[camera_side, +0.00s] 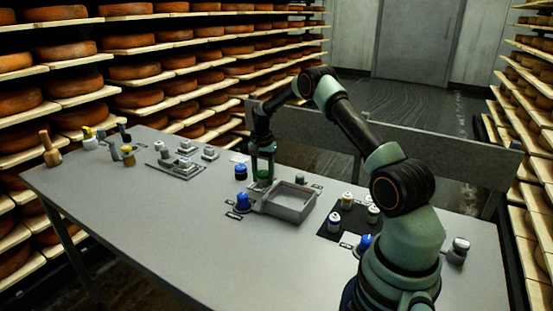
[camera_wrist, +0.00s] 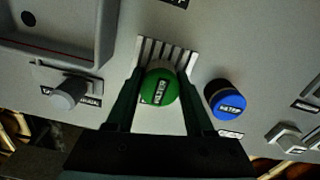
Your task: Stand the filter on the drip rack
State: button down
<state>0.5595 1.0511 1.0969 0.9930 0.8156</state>
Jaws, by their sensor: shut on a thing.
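The filter, a round piece with a green labelled top, shows in the wrist view (camera_wrist: 160,86). It also shows low between my fingers in the side view (camera_side: 263,181). My gripper (camera_side: 262,170) points down and is shut on it, with one finger on each side in the wrist view (camera_wrist: 160,97). The drip rack (camera_wrist: 168,47), a pale plate with dark parallel slots, lies under and beyond the filter in the wrist view. The filter covers part of it. I cannot tell whether the filter touches the rack or hangs just above it.
A blue-capped piece (camera_wrist: 226,100) stands close to the right of the filter in the wrist view. A grey walled basin (camera_side: 290,205) lies right of my gripper. Another blue-topped piece (camera_side: 243,202) stands in front. A dark mat (camera_side: 334,229) holds several capped jars. The near left tabletop is clear.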

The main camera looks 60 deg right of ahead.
aim_at(263, 173)
jog(key=shift+c, duration=1.4)
grip_release()
notch_tip(263, 173, up, 11)
jog(key=a+r+n+t, duration=0.1)
jog(key=a+r+n, duration=0.3)
jog(key=a+r, duration=0.45)
jog(key=s+a+r+n+t, duration=0.1)
jog(key=s+a+r+n, duration=0.3)
jog(key=a, duration=0.3)
jog(key=s+a+n+t, duration=0.3)
jog(key=s+a+n, duration=0.4)
jog(key=s+a, duration=0.6)
jog(key=shift+s+a+n+t, duration=0.2)
jog(key=shift+n+t, duration=0.1)
jog(key=shift+n, duration=0.1)
